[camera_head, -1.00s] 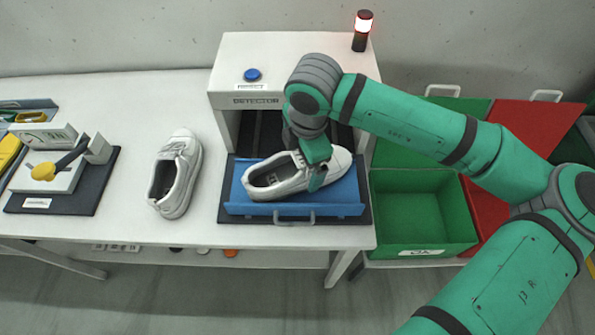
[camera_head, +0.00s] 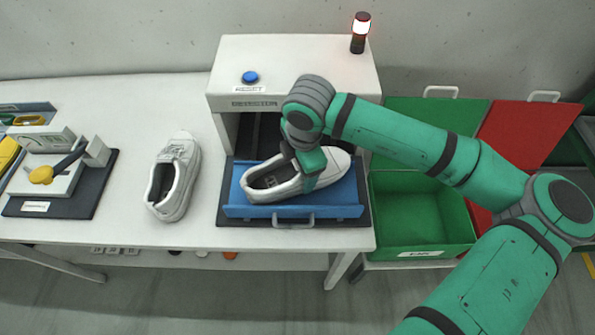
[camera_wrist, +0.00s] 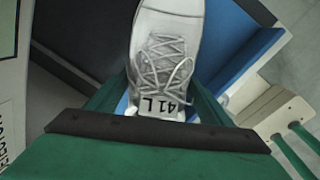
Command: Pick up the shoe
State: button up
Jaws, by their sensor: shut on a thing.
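A white lace-up shoe (camera_head: 272,184) is in the blue tray (camera_head: 232,211) of the detector, its opening toward the left and its toe toward the right. My gripper (camera_head: 312,172) is shut on this shoe around its middle, from above. In the wrist view, the shoe (camera_wrist: 165,50) shows its laces and a tongue label reading "41 L". The gripper body hides its lower part there. From these views I cannot tell whether the shoe's sole is touching the tray. A second white shoe (camera_head: 172,182) lies on the table to the left, apart from my gripper.
The white detector (camera_head: 225,75) with a blue button (camera_head: 250,77) stands behind the tray. A green bin (camera_head: 425,215) is to the right, with a red lid (camera_head: 510,135) beyond. A press-like fixture (camera_head: 60,185) is at left.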

jog(key=shift+r, duration=0.15)
jog(key=shift+r, duration=0.65)
jog(key=s+r, duration=1.1)
jog(key=s, duration=0.3)
jog(key=shift+a+r, duration=0.15)
jog(key=shift+r, duration=0.05)
